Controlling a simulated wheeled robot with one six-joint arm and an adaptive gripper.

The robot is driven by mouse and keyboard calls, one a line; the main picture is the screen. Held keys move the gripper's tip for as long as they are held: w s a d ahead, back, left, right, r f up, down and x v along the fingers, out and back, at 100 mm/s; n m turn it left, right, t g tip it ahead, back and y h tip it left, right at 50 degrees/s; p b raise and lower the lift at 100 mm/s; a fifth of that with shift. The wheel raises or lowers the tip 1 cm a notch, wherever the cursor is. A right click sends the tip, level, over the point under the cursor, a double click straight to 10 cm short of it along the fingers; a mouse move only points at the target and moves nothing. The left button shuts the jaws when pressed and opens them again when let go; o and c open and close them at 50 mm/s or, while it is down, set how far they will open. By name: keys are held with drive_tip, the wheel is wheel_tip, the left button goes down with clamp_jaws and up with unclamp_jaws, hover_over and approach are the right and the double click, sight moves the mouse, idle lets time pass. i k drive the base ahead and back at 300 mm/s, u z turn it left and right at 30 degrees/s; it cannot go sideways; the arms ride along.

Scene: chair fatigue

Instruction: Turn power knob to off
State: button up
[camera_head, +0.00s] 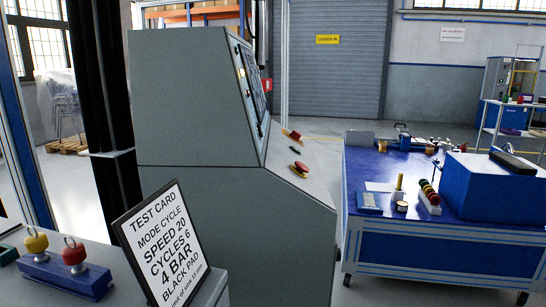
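A grey control cabinet (195,110) stands in the middle, seen from its side. Its upright panel (252,80) faces right and shows at a steep angle, with small controls and a lit yellow spot. On its sloped desk sit a red-and-yellow control (291,135), a small dark control (295,149) and a red mushroom-like button on a yellow base (299,169). I cannot tell for sure which of these is the power knob, nor its setting. My gripper is not in view.
A blue workbench (440,240) with tools and a blue box stands at right. Open floor lies behind the cabinet.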

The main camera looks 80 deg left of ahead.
sight(295, 135)
drive_tip(key=u, duration=2.3)
drive_tip(key=i, duration=0.7)
drive_tip(key=u, duration=0.25)
drive_tip(key=k, duration=1)
drive_tip(key=z, duration=0.85)
drive_tip(key=i, duration=0.75)
drive_tip(key=u, duration=0.1)
